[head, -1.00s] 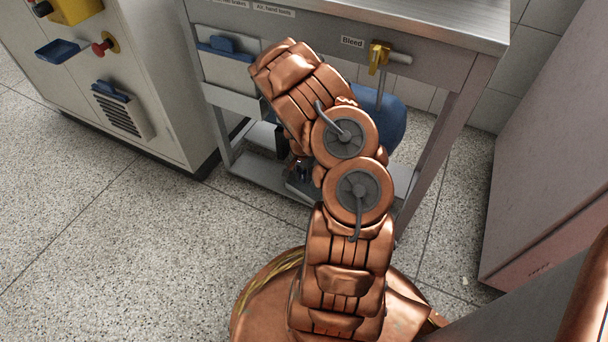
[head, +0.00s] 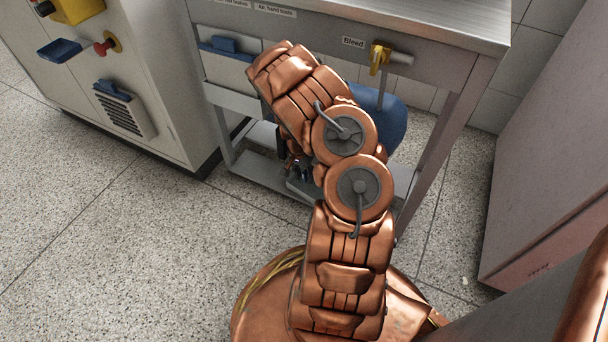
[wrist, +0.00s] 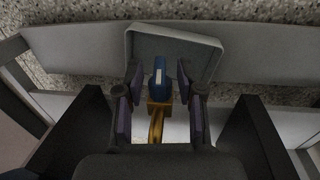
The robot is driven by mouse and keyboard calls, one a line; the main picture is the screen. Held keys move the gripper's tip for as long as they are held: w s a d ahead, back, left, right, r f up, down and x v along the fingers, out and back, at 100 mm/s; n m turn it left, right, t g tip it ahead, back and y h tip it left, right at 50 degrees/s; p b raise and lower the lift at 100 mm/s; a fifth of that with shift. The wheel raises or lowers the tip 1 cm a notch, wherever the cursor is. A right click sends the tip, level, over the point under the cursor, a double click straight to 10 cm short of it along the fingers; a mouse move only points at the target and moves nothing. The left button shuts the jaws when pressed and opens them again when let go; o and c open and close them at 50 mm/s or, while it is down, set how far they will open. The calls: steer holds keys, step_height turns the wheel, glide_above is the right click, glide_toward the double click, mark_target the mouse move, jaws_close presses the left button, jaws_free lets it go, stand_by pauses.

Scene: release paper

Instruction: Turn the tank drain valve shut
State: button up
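In the wrist view, a small valve with a blue handle (wrist: 159,76) and a brass body (wrist: 160,108) lies in the middle of the picture. My gripper (wrist: 159,88) is open, with one finger on each side of the valve. Gaps show between the fingers and the handle. In the head view, the blue tank (head: 390,125) sits under the bench, partly behind my arm. My gripper (head: 298,168) is mostly hidden there by my arm, low under the bench, and the drain valve cannot be made out.
A grey tray (wrist: 205,60) lies beyond the valve in the wrist view. The bench's lower shelf (head: 262,175) is close to my gripper. A yellow-handled valve (head: 379,57) labelled Bleed is on the bench front.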

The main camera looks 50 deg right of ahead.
step_height(320, 180, up, 12)
steer(key=w, duration=0.1)
steer(key=shift+w+a, duration=0.25)
stand_by(0.5)
